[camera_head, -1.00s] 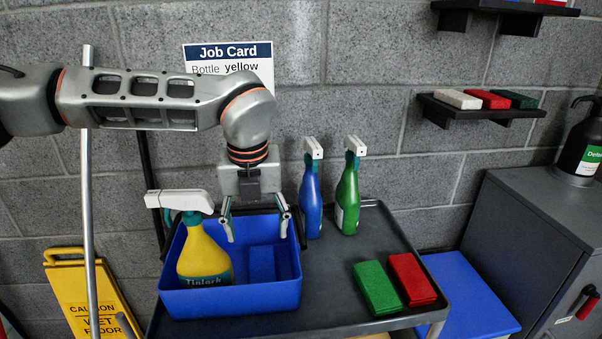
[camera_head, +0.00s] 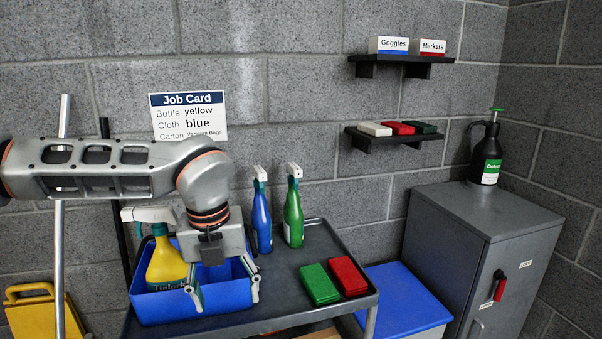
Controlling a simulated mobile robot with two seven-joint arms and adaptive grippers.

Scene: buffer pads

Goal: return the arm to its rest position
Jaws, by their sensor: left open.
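My left gripper (camera_head: 226,300) is open and empty, pointing down, its fingers spread in front of the blue bin (camera_head: 165,308) as seen here. Its exact height and distance from the bin are hard to tell. My left arm reaches in level from the left. A yellow spray bottle (camera_head: 166,262) stands in the left of the bin. The gripper hides much of the bin's right part. My right gripper is not in view.
The cart (camera_head: 318,242) also carries a blue bottle (camera_head: 261,222), a green bottle (camera_head: 293,218), a green pad (camera_head: 319,285) and a red pad (camera_head: 348,276). A grey cabinet (camera_head: 480,240) stands right. A job card (camera_head: 188,117) and shelves are on the wall.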

